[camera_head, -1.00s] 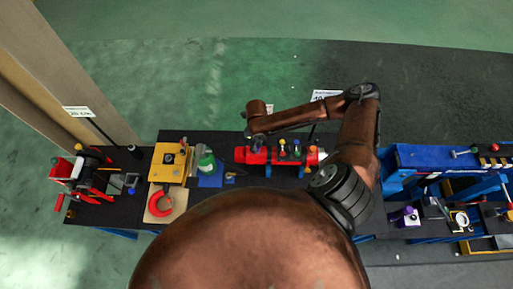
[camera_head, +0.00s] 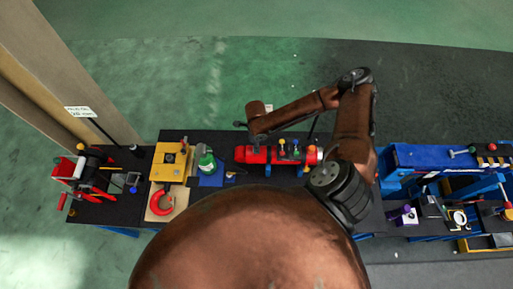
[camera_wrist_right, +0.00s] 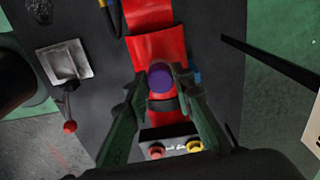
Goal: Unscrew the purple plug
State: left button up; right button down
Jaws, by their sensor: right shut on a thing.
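The purple plug (camera_wrist_right: 160,77) shows in the right wrist view as a round purple top between the fingertips. It is at the red cylinder-like body (camera_wrist_right: 158,46), which lies on the black table in the head view (camera_head: 308,155). I cannot tell how far it is seated. My right gripper (camera_wrist_right: 159,80) is shut on the plug, a finger on each side. In the head view my right arm reaches in from the right, and its wrist hides the plug at the red body's left end. My left gripper is not in view.
A yellow plate (camera_head: 166,167), a green bottle (camera_head: 207,162) and a red hook (camera_head: 161,203) are to the left. A blue bench (camera_head: 430,157) is to the right.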

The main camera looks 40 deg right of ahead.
jog(key=shift+w+r+n+b, duration=0.1)
jog(key=shift+w+n+b, duration=0.1)
jog(key=shift+n+b, duration=0.25)
jog(key=shift+a+r+p, duration=0.2)
jog(key=shift+a+p, duration=0.15)
jog(key=shift+p, duration=0.35)
jog(key=shift+s+d+f+n+p, duration=0.1)
jog(key=shift+d+n+p, duration=0.1)
jog(key=shift+n+p, duration=0.5)
jog(key=shift+f, duration=0.1)
jog(key=c, duration=1.7)
grip_release()
jog(key=shift+s, duration=0.1)
jog(key=shift+o, duration=0.6)
jog(key=shift+d, duration=0.15)
jog(key=shift+c, duration=0.8)
